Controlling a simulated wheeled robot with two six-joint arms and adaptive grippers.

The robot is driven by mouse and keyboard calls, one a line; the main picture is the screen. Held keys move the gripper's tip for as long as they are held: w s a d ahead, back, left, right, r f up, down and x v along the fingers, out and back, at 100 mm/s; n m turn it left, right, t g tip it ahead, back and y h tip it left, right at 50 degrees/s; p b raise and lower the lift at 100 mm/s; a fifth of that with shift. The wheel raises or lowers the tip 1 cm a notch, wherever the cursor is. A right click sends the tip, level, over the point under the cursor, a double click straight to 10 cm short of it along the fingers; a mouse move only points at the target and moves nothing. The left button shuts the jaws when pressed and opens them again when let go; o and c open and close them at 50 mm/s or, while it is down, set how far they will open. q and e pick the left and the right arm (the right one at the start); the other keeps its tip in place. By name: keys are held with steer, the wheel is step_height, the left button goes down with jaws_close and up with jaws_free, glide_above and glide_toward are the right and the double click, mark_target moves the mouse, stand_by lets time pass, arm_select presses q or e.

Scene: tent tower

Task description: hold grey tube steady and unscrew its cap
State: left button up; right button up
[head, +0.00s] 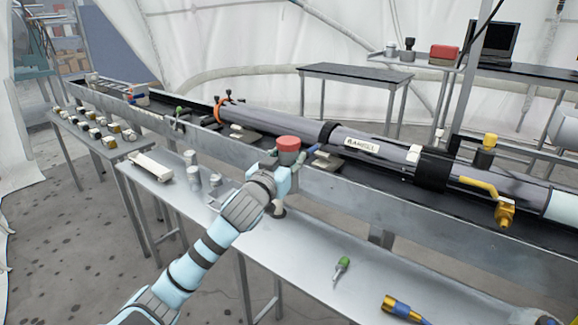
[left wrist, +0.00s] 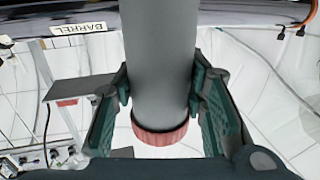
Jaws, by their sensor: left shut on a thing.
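The grey tube (left wrist: 160,50) stands between the two green finger pads of my left gripper (left wrist: 158,92), which is shut on it. Its red cap (head: 288,144) sits on the tube's end and shows above the gripper in the head view. The cap also shows in the left wrist view (left wrist: 160,134), just past the fingers. In the head view my left arm and gripper hide most of the tube, and a small grey part (head: 279,211) shows below the gripper. My right gripper is not in view.
A long barrel (head: 390,153) lies on a metal rail behind the gripper. The steel bench (head: 310,245) holds several grey containers (head: 194,176), a white block (head: 150,168), a green-handled screwdriver (head: 342,267) and a blue-and-yellow tool (head: 402,308). The bench's middle is clear.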

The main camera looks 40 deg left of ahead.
arm_select(q)
steer(key=o, duration=0.5)
jaws_close()
steer(key=s+d+r+m+h+p, duration=0.25)
steer(key=d+h, duration=0.25)
steer(key=d, duration=0.3)
steer(key=s+d+r+m+h+p, duration=0.2)
steer(key=s+d+r+m+h, duration=0.2)
steer(key=d, duration=0.4)
steer(key=s+d+f+m+h+p, duration=0.1)
steer(key=s+d+f+h+p, duration=0.1)
steer(key=s+d+p, duration=0.2)
steer(key=s+d+f+m+g+h+p, duration=0.1)
steer(key=s+d+f+h+p, duration=0.1)
steer(key=s, duration=0.7)
steer(key=shift+s+d+f+g+h+p, duration=0.3)
steer(key=shift+s+d+f+h+p, duration=0.15)
steer(key=shift+d+p, duration=0.7)
